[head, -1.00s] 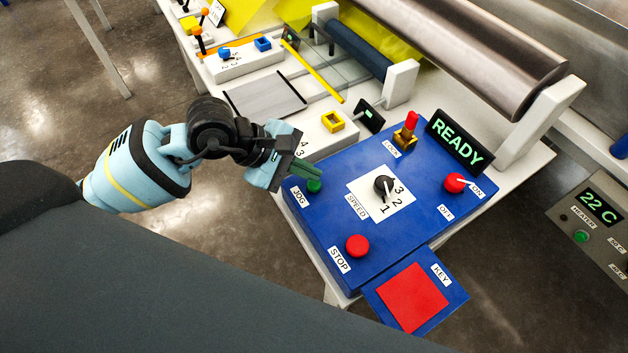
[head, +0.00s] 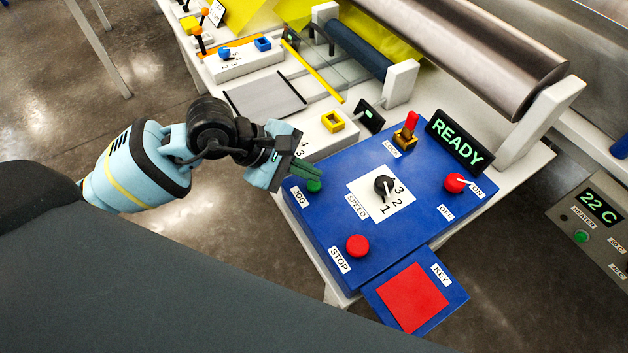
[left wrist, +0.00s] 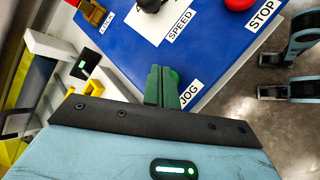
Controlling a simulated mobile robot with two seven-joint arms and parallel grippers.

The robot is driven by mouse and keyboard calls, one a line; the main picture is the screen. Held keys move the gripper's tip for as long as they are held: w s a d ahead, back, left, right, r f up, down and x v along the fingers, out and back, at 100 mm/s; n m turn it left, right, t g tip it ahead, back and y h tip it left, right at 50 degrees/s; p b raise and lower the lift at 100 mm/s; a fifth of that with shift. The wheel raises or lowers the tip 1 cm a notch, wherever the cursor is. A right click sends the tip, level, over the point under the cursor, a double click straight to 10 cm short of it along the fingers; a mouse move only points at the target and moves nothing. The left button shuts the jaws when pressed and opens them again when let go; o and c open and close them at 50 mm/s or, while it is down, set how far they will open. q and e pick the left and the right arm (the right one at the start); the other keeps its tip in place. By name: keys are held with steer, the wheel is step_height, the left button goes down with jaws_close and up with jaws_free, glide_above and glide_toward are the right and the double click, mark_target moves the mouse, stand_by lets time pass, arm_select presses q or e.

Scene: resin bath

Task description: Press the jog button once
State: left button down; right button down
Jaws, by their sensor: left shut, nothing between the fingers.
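The green jog button (head: 314,186) sits at the left corner of the blue control panel (head: 321,215), beside its JOG label (head: 299,197). My left gripper (head: 306,172) is shut and empty, its green fingertips just above and at the button. In the left wrist view the shut fingers (left wrist: 159,85) partly cover the green button (left wrist: 175,77), with the JOG label (left wrist: 189,95) beside it. I cannot tell whether the fingertips touch the button or whether it is pressed in. The display (head: 458,142) reads READY.
The panel also holds a speed knob (head: 384,185), a red STOP button (head: 358,246), a red on/off knob (head: 455,183) and a red-topped lock switch (head: 409,127). A blue key plate with a red square (head: 412,297) adjoins it. A steel roller (head: 470,50) lies behind.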

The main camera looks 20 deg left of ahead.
stand_by(0.4)
arm_select(q)
steer(key=shift+f+b, duration=0.4)
steer(key=shift+f, duration=0.05)
arm_select(e)
steer(key=shift+s+f, duration=0.2)
steer(key=shift+f, duration=0.2)
